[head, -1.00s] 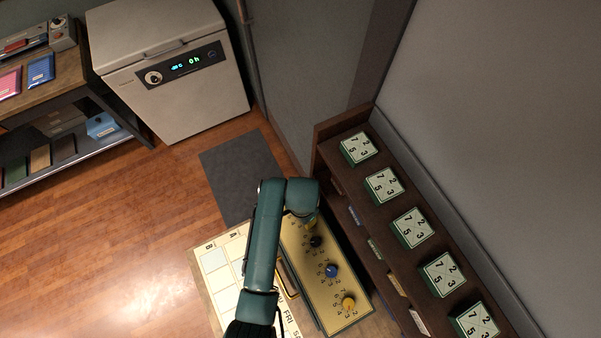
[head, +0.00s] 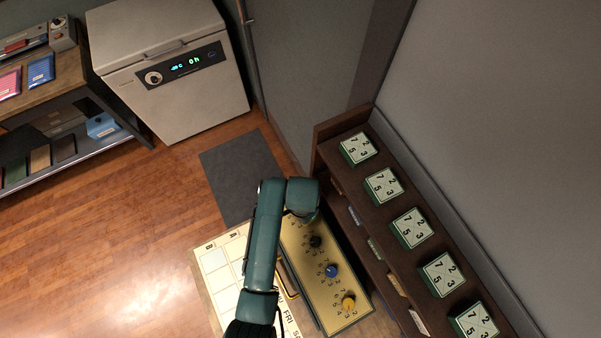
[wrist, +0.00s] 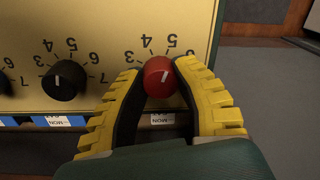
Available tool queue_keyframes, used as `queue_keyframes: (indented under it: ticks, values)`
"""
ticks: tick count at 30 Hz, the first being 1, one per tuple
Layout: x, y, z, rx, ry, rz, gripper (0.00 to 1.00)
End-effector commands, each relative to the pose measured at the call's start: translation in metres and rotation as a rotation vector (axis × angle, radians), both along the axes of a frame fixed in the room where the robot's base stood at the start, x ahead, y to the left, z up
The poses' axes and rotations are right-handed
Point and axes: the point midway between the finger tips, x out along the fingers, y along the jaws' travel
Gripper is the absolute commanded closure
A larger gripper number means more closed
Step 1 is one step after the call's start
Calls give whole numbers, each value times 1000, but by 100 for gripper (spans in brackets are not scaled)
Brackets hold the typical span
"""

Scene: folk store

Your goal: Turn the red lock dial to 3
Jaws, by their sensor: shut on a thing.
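The red lock dial (wrist: 158,78) sits on the front of a gold panel (wrist: 100,14) in the wrist view. My gripper (wrist: 159,84) is shut on it, with one yellow finger on each side. The dial's white mark points up and to the right, towards the higher figures rather than the 3 at its upper left. Some of its figures are hidden by the fingers. In the head view, the red dial and my fingertips are hidden under my arm at the far end of the panel (head: 338,322).
A black dial (wrist: 64,80) is left of the red one in the wrist view. A blue dial (head: 331,271) and a yellow dial (head: 348,303) sit along the panel. A brown shelf with number blocks (head: 411,228) stands close on the right. A calendar (head: 222,273) lies left.

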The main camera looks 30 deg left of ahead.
Motion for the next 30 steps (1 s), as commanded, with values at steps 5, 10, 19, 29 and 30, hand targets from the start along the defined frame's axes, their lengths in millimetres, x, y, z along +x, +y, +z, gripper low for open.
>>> queue_keyframes:
  ticks: [5,10,19,29,30]
  values:
    - [-1,0,1,-1,4,65,100]
    - [-1,-1,1,-1,6,179,100]
    - [-1,-1,1,-1,7,456,100]
    - [-1,-1,0,0,7,769,100]
    - [-1,-1,0,-1,6,808,100]
